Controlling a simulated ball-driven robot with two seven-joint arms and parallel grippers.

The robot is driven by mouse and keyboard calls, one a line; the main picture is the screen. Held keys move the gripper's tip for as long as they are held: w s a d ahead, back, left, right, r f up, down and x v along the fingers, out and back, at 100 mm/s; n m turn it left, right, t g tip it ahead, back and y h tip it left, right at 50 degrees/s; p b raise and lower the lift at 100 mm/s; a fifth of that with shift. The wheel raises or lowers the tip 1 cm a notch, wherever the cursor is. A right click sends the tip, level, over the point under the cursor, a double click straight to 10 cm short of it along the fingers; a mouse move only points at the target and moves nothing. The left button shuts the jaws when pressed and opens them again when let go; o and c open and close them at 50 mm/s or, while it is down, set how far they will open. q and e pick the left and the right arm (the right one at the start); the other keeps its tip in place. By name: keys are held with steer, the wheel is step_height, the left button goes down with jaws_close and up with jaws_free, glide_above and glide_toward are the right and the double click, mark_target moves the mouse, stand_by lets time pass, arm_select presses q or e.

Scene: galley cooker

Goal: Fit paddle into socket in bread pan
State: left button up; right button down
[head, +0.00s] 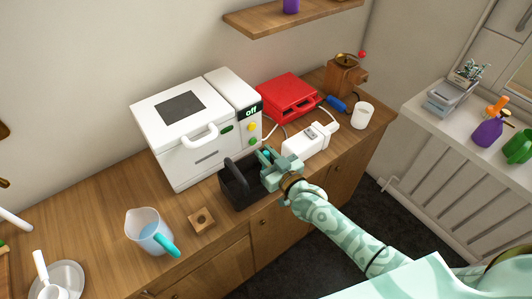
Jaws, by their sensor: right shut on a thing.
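The black bread pan (238,192) stands open on the wooden counter in front of the white bread maker, its dark handle raised in an arch. My right gripper (266,165) reaches in from the right and is over the pan's right side. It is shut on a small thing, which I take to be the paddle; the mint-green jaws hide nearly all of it. The socket inside the pan cannot be made out, and I cannot tell whether the paddle touches it. My left gripper is not in view.
The bread maker (188,128) stands close behind the pan. A jug of blue liquid (143,224) and a wooden block with a hole (201,220) are left of the pan. A white appliance (305,142), a red appliance (288,96) and a white cup (363,115) are to its right.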

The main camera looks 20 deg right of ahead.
steer(key=shift+f+b, duration=0.7)
steer(key=shift+f, duration=0.3)
steer(key=c, duration=0.6)
jaws_free()
steer(key=shift+s, duration=0.1)
steer(key=shift+s+d+r+p, duration=0.1)
steer(key=shift+s+d+p, duration=0.1)
steer(key=shift+s+p, duration=0.35)
steer(key=shift+p+v, duration=1.9)
steer(key=shift+v, duration=2.45)
steer(key=shift+s, duration=0.1)
